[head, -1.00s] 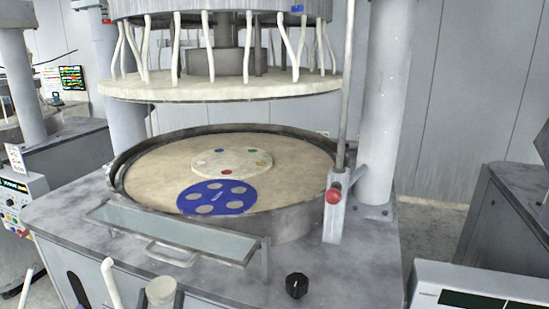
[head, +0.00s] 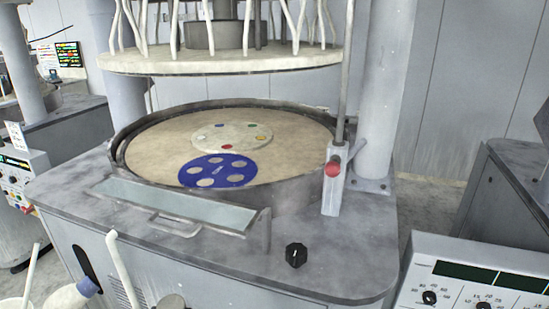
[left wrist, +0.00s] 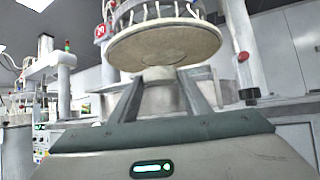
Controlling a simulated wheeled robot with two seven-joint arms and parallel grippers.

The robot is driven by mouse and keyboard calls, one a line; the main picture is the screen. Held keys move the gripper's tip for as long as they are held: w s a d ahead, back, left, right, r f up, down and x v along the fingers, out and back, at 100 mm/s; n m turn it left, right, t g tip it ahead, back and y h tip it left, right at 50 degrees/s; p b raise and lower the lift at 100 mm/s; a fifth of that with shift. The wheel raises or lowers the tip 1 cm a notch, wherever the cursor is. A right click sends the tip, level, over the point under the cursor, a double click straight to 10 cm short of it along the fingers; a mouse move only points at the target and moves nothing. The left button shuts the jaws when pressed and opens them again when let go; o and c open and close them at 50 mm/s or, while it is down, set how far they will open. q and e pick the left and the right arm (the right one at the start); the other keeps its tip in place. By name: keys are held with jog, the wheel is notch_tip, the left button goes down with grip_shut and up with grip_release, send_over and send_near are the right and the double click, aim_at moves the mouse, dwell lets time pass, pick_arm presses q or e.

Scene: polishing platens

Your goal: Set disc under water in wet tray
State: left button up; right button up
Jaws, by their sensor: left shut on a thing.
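My left gripper (left wrist: 159,78) shows in the left wrist view, its two fingers reaching forward and set apart. It is shut on a pale thing (left wrist: 158,73) between the fingertips. This thing is small and partly merges with the machine behind it, so I cannot tell clearly that it is the disc. Neither gripper shows in the head view. I cannot make out a wet tray with water for certain; a white rim (head: 12,304) is cut off at the bottom left corner of the head view.
The polishing machine has a round beige pad (head: 150,150) with a blue holed carrier (head: 216,171) and a pale plate (head: 232,137). A large upper platen (head: 220,58) hangs above.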

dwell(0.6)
pick_arm(q)
jog(key=w+d+r+m+g+h, duration=0.2)
jog(key=d+r+m+g+h, duration=0.1)
jog(key=d+h, duration=0.4)
jog(key=w+d+r+m+g+h, duration=0.2)
jog(key=d+r+m+h, duration=0.3)
jog(key=d+r+h, duration=0.2)
jog(key=shift+w+g+h, duration=0.15)
jog(key=shift+g+h, duration=0.25)
jog(key=shift+h, duration=0.6)
